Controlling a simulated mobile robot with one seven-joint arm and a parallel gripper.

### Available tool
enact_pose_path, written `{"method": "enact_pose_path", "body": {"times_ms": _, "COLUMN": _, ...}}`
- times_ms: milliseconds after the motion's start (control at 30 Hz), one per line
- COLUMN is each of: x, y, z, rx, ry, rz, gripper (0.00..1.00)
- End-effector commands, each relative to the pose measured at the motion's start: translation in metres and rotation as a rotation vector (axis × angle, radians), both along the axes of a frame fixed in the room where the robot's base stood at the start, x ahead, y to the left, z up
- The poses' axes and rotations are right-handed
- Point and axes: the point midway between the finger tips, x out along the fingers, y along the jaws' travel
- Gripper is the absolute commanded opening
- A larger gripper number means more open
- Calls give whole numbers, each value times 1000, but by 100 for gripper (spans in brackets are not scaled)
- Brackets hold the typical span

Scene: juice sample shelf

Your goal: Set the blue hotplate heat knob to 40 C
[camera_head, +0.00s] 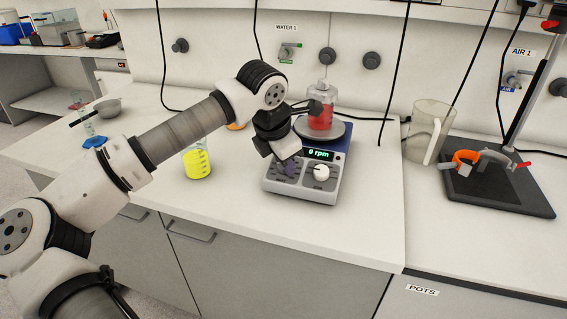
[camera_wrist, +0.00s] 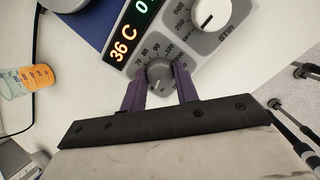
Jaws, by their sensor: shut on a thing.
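The blue hotplate (camera_head: 331,187) stands on the white bench, with a white and grey front panel and a green "0 rpm" readout in the head view. In the wrist view its orange display (camera_wrist: 124,42) reads 36 C. The grey heat knob (camera_wrist: 159,71) sits below that display, inside a printed scale of numbers. My gripper (camera_wrist: 160,82) has its two purple fingers on either side of the knob, shut on it. In the head view my gripper (camera_head: 287,164) hides the heat knob. The white stir knob (camera_wrist: 208,12) is beside it, untouched.
A bottle of red liquid (camera_head: 320,118) stands on the hotplate's top. A beaker of yellow liquid (camera_head: 197,166) stands to the left. A clear jug (camera_head: 424,135) and a dark stand base (camera_head: 500,191) are to the right. The bench front is clear.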

Motion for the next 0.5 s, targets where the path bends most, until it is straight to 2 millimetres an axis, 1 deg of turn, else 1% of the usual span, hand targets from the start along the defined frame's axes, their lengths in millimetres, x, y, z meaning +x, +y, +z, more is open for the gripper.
{"method": "enact_pose_path", "body": {"times_ms": 433, "x": 0, "y": 0, "z": 1, "rx": 4, "ry": -1, "rz": -14, "gripper": 8}}
{"method": "enact_pose_path", "body": {"times_ms": 467, "x": 0, "y": 0, "z": 1, "rx": 4, "ry": -1, "rz": -14, "gripper": 33}}
{"method": "enact_pose_path", "body": {"times_ms": 500, "x": 0, "y": 0, "z": 1, "rx": 4, "ry": -1, "rz": -14, "gripper": 38}}
